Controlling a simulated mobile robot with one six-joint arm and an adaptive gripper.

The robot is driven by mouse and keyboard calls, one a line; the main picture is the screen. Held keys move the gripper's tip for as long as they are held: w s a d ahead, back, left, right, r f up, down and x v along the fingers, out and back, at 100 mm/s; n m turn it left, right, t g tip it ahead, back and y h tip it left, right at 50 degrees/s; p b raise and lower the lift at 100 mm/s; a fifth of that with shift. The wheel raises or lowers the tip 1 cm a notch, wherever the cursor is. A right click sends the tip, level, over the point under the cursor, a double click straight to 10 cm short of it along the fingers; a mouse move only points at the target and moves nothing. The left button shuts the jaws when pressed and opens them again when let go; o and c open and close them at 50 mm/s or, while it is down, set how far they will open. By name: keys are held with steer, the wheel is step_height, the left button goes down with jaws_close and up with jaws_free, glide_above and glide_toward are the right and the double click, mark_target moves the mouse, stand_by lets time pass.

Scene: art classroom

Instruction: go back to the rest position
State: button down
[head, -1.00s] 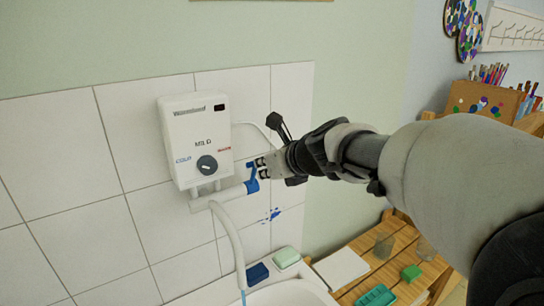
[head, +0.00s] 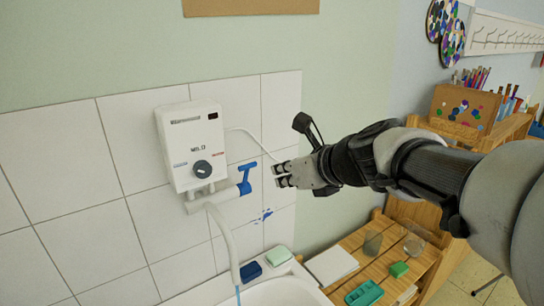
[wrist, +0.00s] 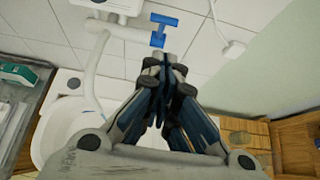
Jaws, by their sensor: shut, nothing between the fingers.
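My gripper (head: 281,175) is shut and empty in the head view, a little right of the blue tap handle (head: 246,177) and apart from it. The handle sits on the white pipe under the white water heater (head: 193,145), which has a dark dial. In the wrist view my gripper (wrist: 165,66) has its fingers together below the blue handle (wrist: 164,24). My arm reaches in from the right side of the head view.
A white sink (head: 290,292) is below, with a blue sponge (head: 251,271) and a green soap bar (head: 280,256) on its rim. A wooden slatted shelf (head: 375,272) with glasses and green items stands lower right. The wall is tiled behind.

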steer(key=s+d+f+n+g+h, duration=0.1)
steer(key=s+d+f+n+h, duration=0.1)
steer(key=s+n, duration=0.7)
steer(key=s+d+f+n+g+h, duration=0.2)
steer(key=s+d+f+n, duration=0.3)
steer(key=s+n, duration=0.5)
steer(key=s+d+f+n+g+h, duration=0.1)
steer(key=s+d+f+n, duration=0.3)
steer(key=s+n, duration=0.5)
step_height(320, 180, down, 2)
steer(key=shift+s+d+f+n+g+h, duration=0.1)
steer(key=shift+s+d+n+g+h, duration=0.25)
steer(key=shift+n+h, duration=0.3)
steer(key=shift+w+a, duration=0.15)
steer(key=shift+a, duration=0.05)
